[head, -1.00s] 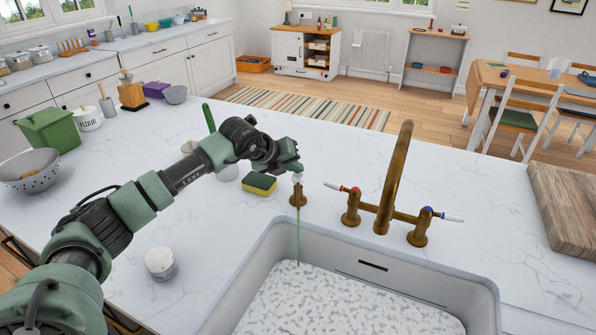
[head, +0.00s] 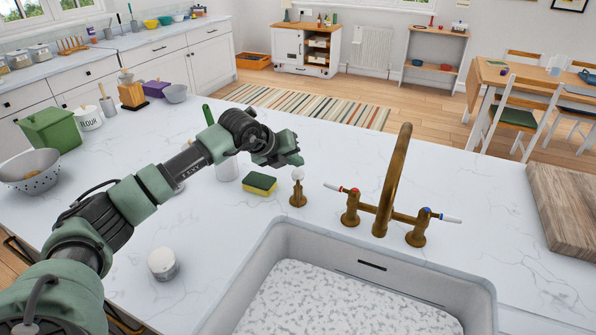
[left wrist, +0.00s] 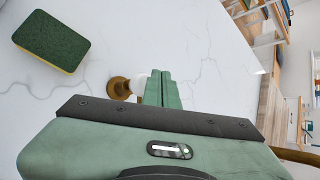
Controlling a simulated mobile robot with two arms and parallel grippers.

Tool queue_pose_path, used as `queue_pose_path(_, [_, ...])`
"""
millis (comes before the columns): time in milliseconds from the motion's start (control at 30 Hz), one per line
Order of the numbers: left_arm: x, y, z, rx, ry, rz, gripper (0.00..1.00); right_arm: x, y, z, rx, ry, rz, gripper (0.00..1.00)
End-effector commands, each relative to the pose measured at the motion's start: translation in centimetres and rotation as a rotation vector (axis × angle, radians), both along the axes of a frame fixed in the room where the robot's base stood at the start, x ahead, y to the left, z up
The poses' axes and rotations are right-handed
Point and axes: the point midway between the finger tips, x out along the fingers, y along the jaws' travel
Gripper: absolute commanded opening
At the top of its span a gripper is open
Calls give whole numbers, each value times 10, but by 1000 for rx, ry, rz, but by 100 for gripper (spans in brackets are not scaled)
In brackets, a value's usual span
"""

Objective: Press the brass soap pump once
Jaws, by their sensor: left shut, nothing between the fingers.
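The brass soap pump (head: 298,197) stands upright on the counter behind the sink's rim, with a pale top. My left gripper (head: 296,158) is shut and empty just above the pump top, with a small gap showing. In the left wrist view the closed green fingers (left wrist: 163,88) show beside the pump's brass base (left wrist: 119,88). The fingers partly hide the pump there. My right gripper is not in view.
A green and yellow sponge (head: 259,184) lies left of the pump. The brass tap (head: 394,190) with two handles stands to the right. The sink (head: 350,285) is in front. A white jar (head: 162,264) stands on the near left counter.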

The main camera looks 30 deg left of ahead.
Motion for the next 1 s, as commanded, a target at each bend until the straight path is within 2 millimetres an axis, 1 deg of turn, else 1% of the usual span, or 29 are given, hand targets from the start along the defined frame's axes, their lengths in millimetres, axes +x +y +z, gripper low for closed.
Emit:
queue_pose_path(400, [0, 0, 42, 0, -2, 1, 0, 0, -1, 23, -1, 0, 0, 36])
queue_pose_path(500, [0, 0, 49, 0, -2, 1, 0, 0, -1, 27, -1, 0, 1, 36])
queue_pose_path(1000, [0, 0, 49, 0, -1, 0, 0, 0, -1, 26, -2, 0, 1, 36])
